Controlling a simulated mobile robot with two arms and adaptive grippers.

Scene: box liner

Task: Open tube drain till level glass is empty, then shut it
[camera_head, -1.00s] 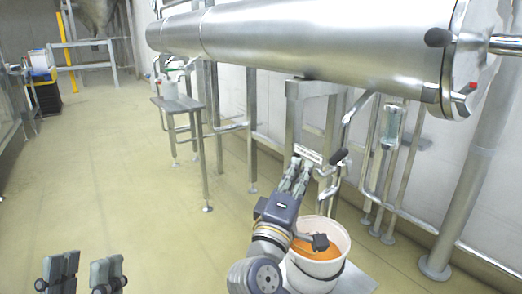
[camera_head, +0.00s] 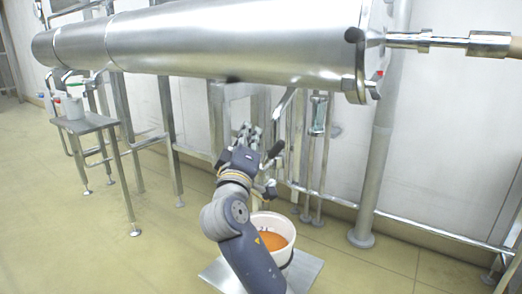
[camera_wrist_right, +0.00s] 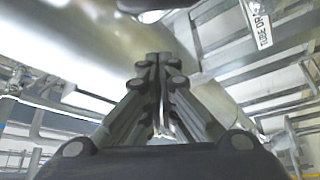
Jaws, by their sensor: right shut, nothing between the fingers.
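My right gripper (camera_head: 248,130) is shut and empty, raised just left of the drain's black handle (camera_head: 275,150). In the right wrist view its fingertips (camera_wrist_right: 163,60) meet in front of blurred metal. A label starting "TUBE DR" (camera_wrist_right: 262,28) shows at the upper right there. The level glass (camera_head: 318,115) is a short upright glass on a thin pipe right of the drain; its liquid level is too small to tell. A white bucket (camera_head: 291,228) with orange liquid (camera_head: 272,240) stands below the drain. My arm hides part of the drain and bucket. My left gripper is out of view.
A large steel cylinder (camera_head: 220,45) runs across above the drain. The bucket stands on a low metal plate (camera_head: 304,268). A side table (camera_head: 85,123) with containers stands at left. Steel posts and rails line the wall. The floor at left is clear.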

